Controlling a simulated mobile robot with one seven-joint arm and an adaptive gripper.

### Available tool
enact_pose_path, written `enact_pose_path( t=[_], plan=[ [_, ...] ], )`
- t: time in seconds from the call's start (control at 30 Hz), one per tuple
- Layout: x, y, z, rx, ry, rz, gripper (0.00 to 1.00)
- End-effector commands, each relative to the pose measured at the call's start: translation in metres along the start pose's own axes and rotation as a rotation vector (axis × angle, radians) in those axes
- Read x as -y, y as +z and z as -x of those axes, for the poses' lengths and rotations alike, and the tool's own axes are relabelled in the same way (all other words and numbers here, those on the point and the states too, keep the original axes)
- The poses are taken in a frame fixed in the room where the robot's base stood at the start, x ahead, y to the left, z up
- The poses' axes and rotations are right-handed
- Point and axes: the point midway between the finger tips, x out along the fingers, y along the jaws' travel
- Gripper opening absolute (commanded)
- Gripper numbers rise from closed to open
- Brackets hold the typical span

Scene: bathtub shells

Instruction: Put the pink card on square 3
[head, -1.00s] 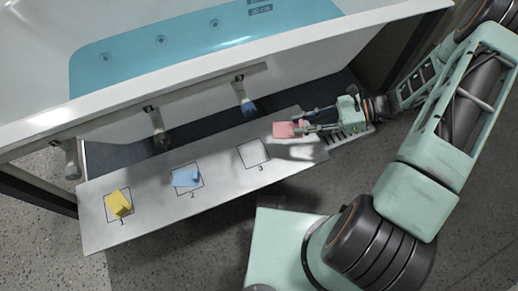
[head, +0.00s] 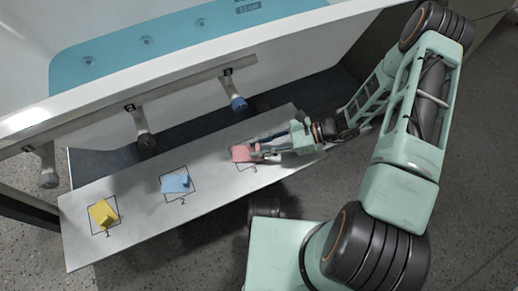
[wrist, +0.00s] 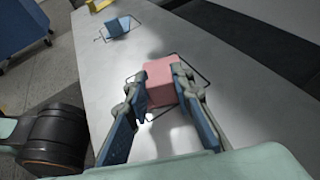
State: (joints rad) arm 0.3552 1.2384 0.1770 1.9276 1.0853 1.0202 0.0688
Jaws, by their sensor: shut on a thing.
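The pink card (head: 242,153) is between the fingers of my gripper (head: 254,151), over the outline of square 3 (head: 254,171) on the pale board. In the wrist view the pink card (wrist: 160,82) shows as a pink block face between both fingertips (wrist: 160,88), with the square's dark outline (wrist: 203,78) around it. My gripper is shut on it. I cannot tell whether the card touches the board. Its underside and part of the square are hidden.
The board (head: 140,215) also bears a yellow card (head: 102,214) on square 1 and a blue card (head: 174,184) on square 2. The bathtub (head: 180,85) with its supports stands behind. The board between squares is clear.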

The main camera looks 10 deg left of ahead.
Motion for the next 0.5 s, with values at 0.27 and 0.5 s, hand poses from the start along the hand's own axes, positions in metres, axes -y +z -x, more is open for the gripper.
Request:
enact_pose_path(
  t=[0.27, 0.5],
  plan=[
    [0.0004, -0.0021, -0.0005, 0.000, 0.000, 0.001, 0.05],
    [0.0004, -0.0039, -0.0012, 0.000, 0.000, 0.001, 0.37]
  ],
)
